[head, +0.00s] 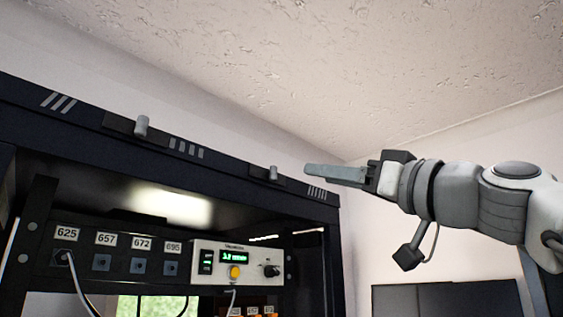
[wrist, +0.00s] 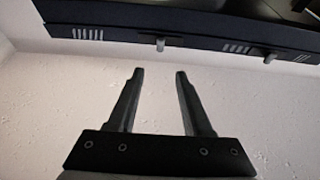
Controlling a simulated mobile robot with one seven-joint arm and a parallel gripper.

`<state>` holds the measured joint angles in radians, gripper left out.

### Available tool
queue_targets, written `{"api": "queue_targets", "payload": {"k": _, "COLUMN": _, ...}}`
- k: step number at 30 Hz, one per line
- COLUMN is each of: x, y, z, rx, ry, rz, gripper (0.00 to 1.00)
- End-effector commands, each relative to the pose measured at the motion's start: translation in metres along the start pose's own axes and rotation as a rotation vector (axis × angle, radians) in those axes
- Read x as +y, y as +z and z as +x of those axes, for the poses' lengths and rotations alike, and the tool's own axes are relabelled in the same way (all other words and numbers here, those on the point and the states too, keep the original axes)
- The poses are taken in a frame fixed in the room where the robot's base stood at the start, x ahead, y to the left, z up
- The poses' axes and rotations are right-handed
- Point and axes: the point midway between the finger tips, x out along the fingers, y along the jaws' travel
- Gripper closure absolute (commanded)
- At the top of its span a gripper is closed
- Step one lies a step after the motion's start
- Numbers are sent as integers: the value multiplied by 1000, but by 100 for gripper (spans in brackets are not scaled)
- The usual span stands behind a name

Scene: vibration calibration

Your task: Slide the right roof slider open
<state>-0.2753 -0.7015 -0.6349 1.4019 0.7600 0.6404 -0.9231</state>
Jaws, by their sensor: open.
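The right roof slider is a dark plate with a short grey knob (head: 273,172) on the top front edge of the dark rack. In the wrist view, which shows the rack upside down, this knob (wrist: 160,44) is just beyond the fingertips, in line with the gap between them. My gripper (head: 307,169) is right of the knob in the head view, with its fingers pointing left. In the wrist view my gripper (wrist: 159,73) is open and empty, and apart from the knob. The left roof slider's knob (head: 142,125) stands farther left; it also shows in the wrist view (wrist: 267,57).
The rack's dark roof beam (head: 70,120) runs along the top with white stripe marks. Below it are a panel of numbered sockets (head: 120,258) and a white instrument (head: 235,265) with a green display. A dark screen (head: 445,299) is at lower right. Space above the roof is clear.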

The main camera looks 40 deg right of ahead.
Motion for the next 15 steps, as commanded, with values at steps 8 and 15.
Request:
{"api": "queue_targets", "payload": {"k": 8, "x": -1, "y": -3, "z": 64, "rx": -2, "ry": -2, "rz": 1, "gripper": 50}}
{"api": "queue_targets", "payload": {"k": 15, "x": 0, "y": -2, "z": 102, "rx": 0, "ry": 0, "rz": 1, "gripper": 50}}
